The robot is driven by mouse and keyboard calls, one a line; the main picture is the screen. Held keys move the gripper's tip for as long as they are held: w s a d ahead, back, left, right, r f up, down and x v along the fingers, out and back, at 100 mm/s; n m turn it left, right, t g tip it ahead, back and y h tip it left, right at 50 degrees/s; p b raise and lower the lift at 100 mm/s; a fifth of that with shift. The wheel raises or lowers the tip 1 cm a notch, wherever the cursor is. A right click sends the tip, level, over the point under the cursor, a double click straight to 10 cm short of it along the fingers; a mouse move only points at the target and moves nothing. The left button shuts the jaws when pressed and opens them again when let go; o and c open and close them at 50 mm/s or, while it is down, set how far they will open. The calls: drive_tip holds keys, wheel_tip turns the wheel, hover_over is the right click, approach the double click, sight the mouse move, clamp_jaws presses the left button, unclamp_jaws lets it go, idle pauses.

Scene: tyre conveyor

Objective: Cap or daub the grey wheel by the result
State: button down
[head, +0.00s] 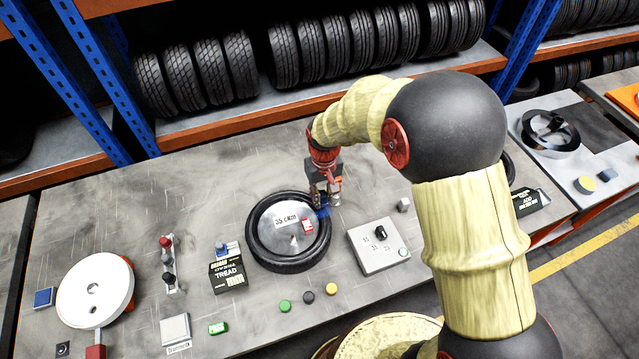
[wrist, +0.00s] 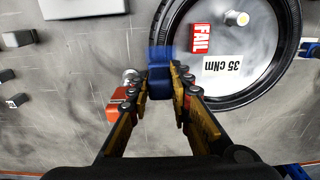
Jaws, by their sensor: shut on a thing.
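The grey wheel (head: 284,245) lies flat on the bench inside a black tyre (head: 258,252). Its face carries a white "35 cNm" label (wrist: 222,65) and a red "FAIL" label (wrist: 201,39); a small pale cap or stem (wrist: 242,18) also shows in the wrist view. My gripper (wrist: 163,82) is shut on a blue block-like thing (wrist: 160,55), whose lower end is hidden. In the head view, my gripper (head: 327,196) and the blue thing (head: 322,212) are over the tyre's right edge. Whether it touches the tyre I cannot tell.
Green (head: 285,306), black (head: 309,298) and yellow (head: 331,289) round pieces lie in front of the tyre. A grey box with a black knob (head: 380,233) stands to the right. A "TREAD" box (head: 228,275) and white disc (head: 95,290) are left. An orange-red thing (wrist: 116,103) lies beside my fingers.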

sight(321, 193)
drive_tip(key=shift+w+a+r+p, duration=0.15)
drive_tip(key=shift+r+p, duration=0.1)
drive_tip(key=shift+r, duration=0.15)
drive_tip(key=shift+w+d+r+p, duration=0.1)
drive_tip(key=shift+w+r+p, duration=0.1)
drive_tip(key=shift+r, duration=0.15)
drive_tip(key=shift+s+r+p, duration=0.2)
drive_tip(key=shift+r+p, duration=0.75)
drive_tip(key=shift+r, duration=0.7)
drive_tip(key=shift+a+f+b, duration=0.1)
drive_tip(key=shift+f+b, duration=0.15)
drive_tip(key=shift+b, duration=0.6)
drive_tip(key=b, duration=0.2)
drive_tip(key=shift+s+a+f+b, duration=0.1)
drive_tip(key=shift+a+b, duration=0.1)
drive_tip(key=shift+b, duration=0.15)
